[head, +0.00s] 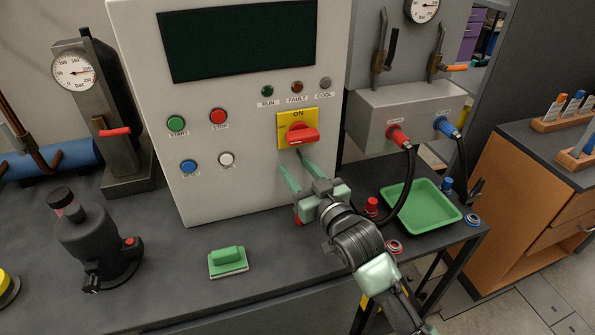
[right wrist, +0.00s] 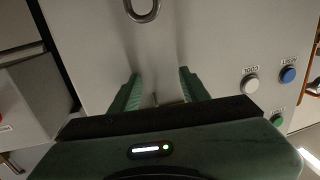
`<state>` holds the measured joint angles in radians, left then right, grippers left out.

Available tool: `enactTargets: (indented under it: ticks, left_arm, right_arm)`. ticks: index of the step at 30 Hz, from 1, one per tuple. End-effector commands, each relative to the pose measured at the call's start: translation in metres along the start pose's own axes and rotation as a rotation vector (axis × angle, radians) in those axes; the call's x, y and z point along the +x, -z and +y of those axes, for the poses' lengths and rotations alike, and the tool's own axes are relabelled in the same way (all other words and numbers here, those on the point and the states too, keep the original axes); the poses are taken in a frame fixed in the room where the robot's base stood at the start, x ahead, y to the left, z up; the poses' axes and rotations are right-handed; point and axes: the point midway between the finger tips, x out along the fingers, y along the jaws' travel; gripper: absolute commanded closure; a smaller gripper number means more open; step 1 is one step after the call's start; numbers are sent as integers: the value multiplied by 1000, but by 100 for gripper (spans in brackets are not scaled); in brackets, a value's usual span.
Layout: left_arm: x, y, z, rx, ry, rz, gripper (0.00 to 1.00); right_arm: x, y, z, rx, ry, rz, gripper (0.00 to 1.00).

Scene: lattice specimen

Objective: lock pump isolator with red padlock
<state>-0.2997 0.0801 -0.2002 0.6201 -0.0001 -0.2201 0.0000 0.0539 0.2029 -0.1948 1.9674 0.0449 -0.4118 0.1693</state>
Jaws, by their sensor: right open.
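The pump isolator (head: 300,133) is a red rotary handle on a yellow plate on the grey panel, under the word ON. My right gripper (head: 299,172) is open just below it, its green fingers pointing up at the panel face with nothing visible between them. It also shows open in the right wrist view (right wrist: 160,92). A small red piece (head: 298,221), probably the red padlock, shows below the gripper, mostly hidden by it. A metal shackle-like loop (right wrist: 142,10) shows at the top of the right wrist view, apart from the fingers. My left gripper is out of view.
A green tray (head: 437,222) and several small red and blue parts lie right of my right arm. Red (head: 398,137) and blue (head: 446,127) hose couplings stick out at the right. A green block (head: 228,258) lies on the bench front. The bench between block and panel is clear.

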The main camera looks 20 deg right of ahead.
Motion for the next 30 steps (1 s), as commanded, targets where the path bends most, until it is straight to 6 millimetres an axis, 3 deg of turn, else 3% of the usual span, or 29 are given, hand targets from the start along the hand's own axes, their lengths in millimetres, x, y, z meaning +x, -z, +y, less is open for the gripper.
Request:
enactTargets:
  ticks: [1, 11, 13, 30]
  left_arm:
    - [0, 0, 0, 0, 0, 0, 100]
    - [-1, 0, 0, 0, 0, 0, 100]
    - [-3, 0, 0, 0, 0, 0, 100]
    - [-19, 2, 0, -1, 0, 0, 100]
  right_arm:
    - [1, 7, 5, -8, -9, 15, 38]
    - [0, 8, 5, -9, -9, 17, 36]
    - [-3, 8, 5, -9, -9, 16, 31]
    - [-44, 3, 2, -3, -4, 5, 31]
